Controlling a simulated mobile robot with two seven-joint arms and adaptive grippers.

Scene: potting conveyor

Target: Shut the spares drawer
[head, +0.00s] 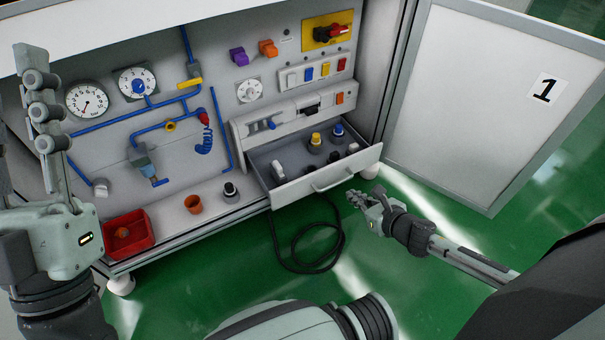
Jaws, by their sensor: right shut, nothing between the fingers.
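The spares drawer (306,186) is pulled out at the lower right of the grey panel. Its front carries a bar handle (333,181). Inside are several small parts, among them a yellow-topped knob (315,139) and a blue-topped knob (337,131). My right gripper (354,197) is shut and empty, a little in front of and below the drawer's front near its right half; I cannot tell if it touches. My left gripper (36,66) is raised at the far left, away from the drawer, its fingers seen from the side.
A black cable (308,262) lies coiled on the green floor below. An open door marked 1 (480,100) stands at the right.

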